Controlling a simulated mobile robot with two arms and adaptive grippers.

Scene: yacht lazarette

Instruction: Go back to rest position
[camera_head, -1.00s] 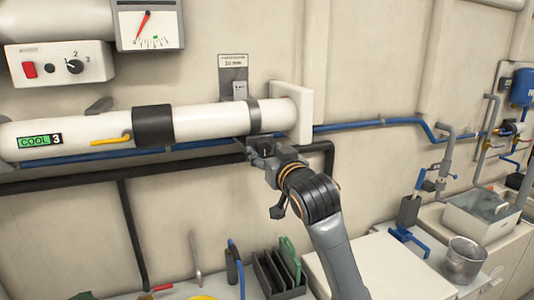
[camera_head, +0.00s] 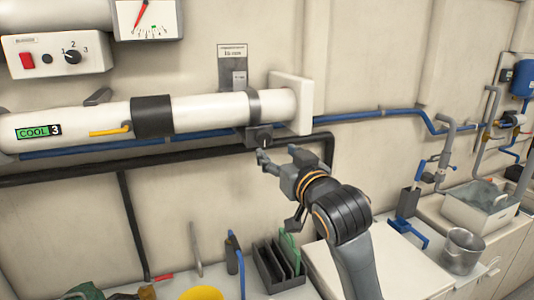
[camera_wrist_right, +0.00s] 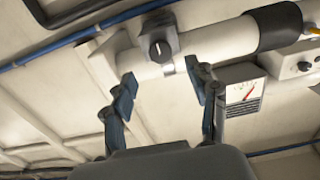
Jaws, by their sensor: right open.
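My right gripper (camera_head: 276,170) is in front of the wall, just below the black knob (camera_head: 258,138) under the right end of the white pipe (camera_head: 200,112). In the right wrist view its two fingers (camera_wrist_right: 163,95) are spread apart with nothing between them. That view also shows the black knob (camera_wrist_right: 159,50) on its grey mount, beyond the fingertips and apart from them. My left gripper is in neither view.
A control box (camera_head: 56,54) and a gauge (camera_head: 148,18) are at the upper left. Below are a black rack (camera_head: 278,268), a yellow round item (camera_head: 202,293), a metal pot (camera_head: 463,250) and a grey basin (camera_head: 478,204). A blue pipe (camera_head: 375,114) runs along the wall.

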